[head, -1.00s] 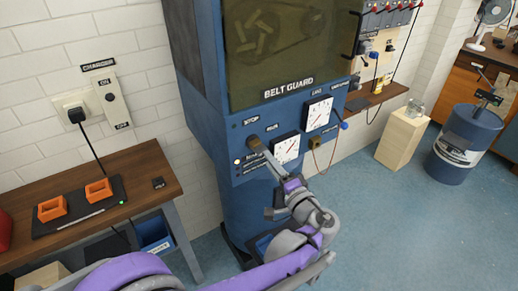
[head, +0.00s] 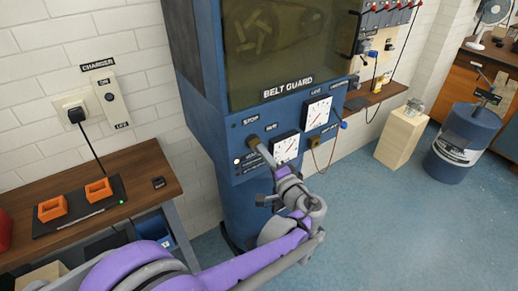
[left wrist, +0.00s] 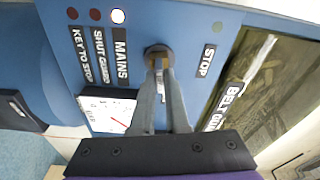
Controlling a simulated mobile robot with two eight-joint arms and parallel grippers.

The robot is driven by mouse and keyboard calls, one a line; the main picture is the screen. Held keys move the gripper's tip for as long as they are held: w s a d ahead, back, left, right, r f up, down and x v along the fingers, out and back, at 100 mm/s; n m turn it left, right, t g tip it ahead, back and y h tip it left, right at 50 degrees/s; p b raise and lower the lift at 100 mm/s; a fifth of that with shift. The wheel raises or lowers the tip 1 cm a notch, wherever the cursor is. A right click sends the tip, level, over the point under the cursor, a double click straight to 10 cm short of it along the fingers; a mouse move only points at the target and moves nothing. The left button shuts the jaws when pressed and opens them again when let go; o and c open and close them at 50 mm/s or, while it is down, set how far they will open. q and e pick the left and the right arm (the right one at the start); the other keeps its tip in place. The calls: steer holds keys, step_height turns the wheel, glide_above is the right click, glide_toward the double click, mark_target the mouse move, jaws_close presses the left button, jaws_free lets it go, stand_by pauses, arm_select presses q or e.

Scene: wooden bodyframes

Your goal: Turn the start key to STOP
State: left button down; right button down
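The start key sits in a round dark switch (head: 253,140) on the front of the blue belt-guard machine (head: 238,205), near the labels STOP (head: 250,121) and RUN (head: 271,127). My left gripper (head: 260,148) reaches up to it from below right. In the left wrist view, the two fingers of my left gripper (left wrist: 160,76) come together on the brass-coloured key (left wrist: 159,66), just in front of the round switch (left wrist: 158,52). The fingers cover much of the key, so its exact angle is hard to tell. My right gripper is not in view.
White gauges (head: 286,149) sit close right of the switch. A lit white lamp (left wrist: 118,16) is beside the label MAINS. A wooden table (head: 150,172) with orange blocks (head: 98,189) stands at left. Open floor lies to the right, before a wooden block (head: 400,138) and blue drum (head: 465,145).

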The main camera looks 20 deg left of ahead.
arm_select(q)
steer(key=n+y+p, duration=0.1)
steer(key=n, duration=0.8)
steer(key=shift+n+p, duration=0.35)
steer(key=shift+n, duration=0.05)
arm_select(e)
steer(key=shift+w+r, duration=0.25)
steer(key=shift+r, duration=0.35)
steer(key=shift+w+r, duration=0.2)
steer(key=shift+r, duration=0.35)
arm_select(q)
steer(key=n, duration=0.3)
steer(key=n+y+p, duration=0.1)
steer(key=n, duration=0.2)
steer(key=shift+w+r+g+p, duration=0.2)
steer(key=shift+g+p, duration=0.1)
steer(key=shift+g, duration=0.1)
steer(key=c, duration=1.4)
jaws_free()
steer(key=shift+s+n, duration=0.1)
steer(key=shift+n, duration=0.5)
steer(key=o, duration=0.5)
steer(key=shift+f, duration=0.15)
steer(key=shift+o, duration=0.3)
steer(key=shift+s, duration=0.15)
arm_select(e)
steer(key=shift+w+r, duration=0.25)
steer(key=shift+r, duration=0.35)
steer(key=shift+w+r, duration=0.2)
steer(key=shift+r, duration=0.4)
